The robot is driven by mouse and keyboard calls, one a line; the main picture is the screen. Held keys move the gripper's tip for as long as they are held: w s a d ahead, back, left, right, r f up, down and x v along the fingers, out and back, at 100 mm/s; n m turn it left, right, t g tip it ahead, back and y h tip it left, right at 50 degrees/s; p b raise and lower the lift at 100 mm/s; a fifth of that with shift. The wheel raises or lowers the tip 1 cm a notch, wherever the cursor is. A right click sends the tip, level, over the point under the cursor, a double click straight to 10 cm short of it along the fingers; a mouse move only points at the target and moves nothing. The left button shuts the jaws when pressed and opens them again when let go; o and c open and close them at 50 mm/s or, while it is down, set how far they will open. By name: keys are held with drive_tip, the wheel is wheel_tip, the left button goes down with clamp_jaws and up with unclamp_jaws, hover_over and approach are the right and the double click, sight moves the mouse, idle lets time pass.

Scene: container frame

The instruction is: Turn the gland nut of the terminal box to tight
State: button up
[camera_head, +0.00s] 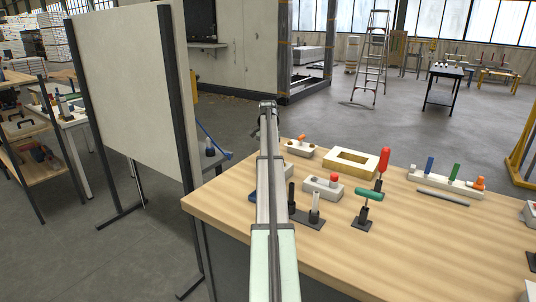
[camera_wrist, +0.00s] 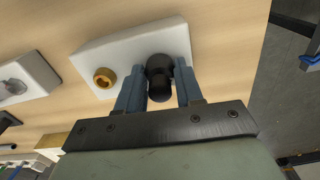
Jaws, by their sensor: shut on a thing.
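The terminal box (camera_wrist: 115,45) is a pale block on the wooden table in the wrist view. A brass ring-shaped fitting (camera_wrist: 104,77) sits on its face. A black gland nut (camera_wrist: 159,91) with a rounded end stands at the right part of the box. My gripper (camera_wrist: 160,70) has its two blue fingers on either side of the nut and is shut on it. The fingers hide the nut's sides, and its turning marks cannot be seen. In the head view my arm hides the gripper and the nut.
On the table (camera_head: 400,235) stand a yellow frame (camera_head: 351,162), a red-handled tool (camera_head: 381,160), a green-handled tool (camera_head: 369,195) and a block with coloured pegs (camera_head: 446,183). A white panel (camera_head: 128,85) stands to the left. The table's front right is mostly bare.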

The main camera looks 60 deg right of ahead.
drive_tip(key=shift+m, duration=2)
drive_tip(key=o, duration=1)
drive_tip(key=shift+o, duration=0.2)
drive_tip(key=shift+r, duration=0.15)
wheel_tip(320, 180, up, 14)
drive_tip(key=shift+f, duration=0.2)
